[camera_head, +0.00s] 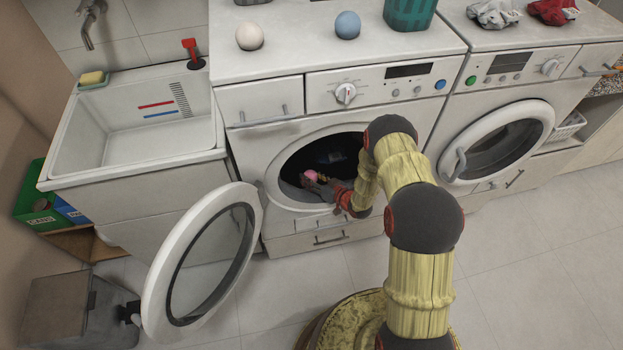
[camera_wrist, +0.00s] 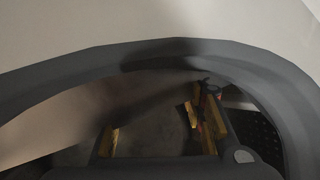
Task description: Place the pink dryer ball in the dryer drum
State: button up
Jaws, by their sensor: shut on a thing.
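The pink dryer ball (camera_head: 311,175) shows as a small pink patch at the tip of my gripper (camera_head: 318,182), which is shut on it. Both are at the open round mouth of the left machine, by the lower left part of the opening. The dryer drum (camera_head: 335,152) is dark inside. In the wrist view, the grey rim (camera_wrist: 75,66) of an opening arches across the picture, and parts of my gripper show in shadow below it. I cannot make out the ball there.
The open round door (camera_head: 160,270) hangs out to the left of the machine. A white ball (camera_head: 250,36), a blue ball (camera_head: 347,25) and a green basket (camera_head: 409,12) stand on top. The right machine's door (camera_head: 497,143) is beside my arm. A sink (camera_head: 140,115) is at left.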

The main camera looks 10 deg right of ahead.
jog(key=shift+f, duration=0.2)
jog(key=o, duration=1.1)
jog(key=shift+r, duration=0.2)
jog(key=shift+s+d+r, duration=0.1)
jog(key=shift+s+r, duration=0.05)
jog(key=p+v, duration=0.4)
jog(key=v, duration=0.7)
jog(key=shift+s+d+r, duration=0.1)
jog(key=shift+s+d, duration=0.05)
jog(key=shift+s, duration=0.1)
jog(key=shift+s, duration=0.1)
